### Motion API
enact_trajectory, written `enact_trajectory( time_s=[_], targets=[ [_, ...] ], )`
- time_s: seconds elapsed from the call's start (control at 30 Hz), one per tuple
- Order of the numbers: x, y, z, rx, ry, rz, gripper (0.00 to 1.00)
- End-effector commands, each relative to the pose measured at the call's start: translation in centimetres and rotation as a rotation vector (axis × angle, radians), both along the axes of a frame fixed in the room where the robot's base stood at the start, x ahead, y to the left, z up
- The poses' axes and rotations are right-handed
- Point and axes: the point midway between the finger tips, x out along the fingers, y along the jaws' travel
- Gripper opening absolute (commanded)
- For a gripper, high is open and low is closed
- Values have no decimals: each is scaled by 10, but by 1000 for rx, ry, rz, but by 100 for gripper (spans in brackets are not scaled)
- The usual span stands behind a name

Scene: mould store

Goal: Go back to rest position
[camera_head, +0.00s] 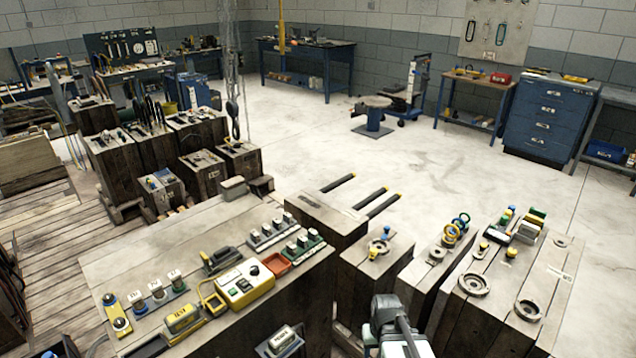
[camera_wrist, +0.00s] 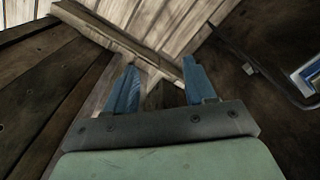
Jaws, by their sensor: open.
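My gripper (camera_wrist: 159,82) shows in the wrist view with its two blue fingers spread apart. Nothing is between the fingers. Behind them are dark wooden block sides and pale planks, with no object touching the fingers. In the head view, a grey part of my arm (camera_head: 396,328) shows at the bottom, right of the middle, low beside the wooden blocks. The fingers cannot be made out in that view.
A wooden block table (camera_head: 130,245) on the left bears a yellow control box (camera_head: 243,285) and several small devices. Wooden blocks (camera_head: 480,318) with round fittings stand close on the right. A block with three dark bars (camera_head: 335,222) lies ahead. The concrete floor (camera_head: 430,165) beyond is mostly clear.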

Motion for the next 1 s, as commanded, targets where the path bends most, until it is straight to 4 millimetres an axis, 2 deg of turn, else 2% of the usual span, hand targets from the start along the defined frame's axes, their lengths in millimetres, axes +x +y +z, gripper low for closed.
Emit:
enact_trajectory(
  time_s=[0.17, 0.37, 0.7, 1.0],
  targets=[
    [-20, 1, -26, 0, 54, -2, 55],
    [-53, 1, -59, 0, 131, -3, 55],
    [-137, 1, -124, 0, 302, -6, 55],
    [-217, 1, -169, 0, 453, -7, 55]
  ],
)
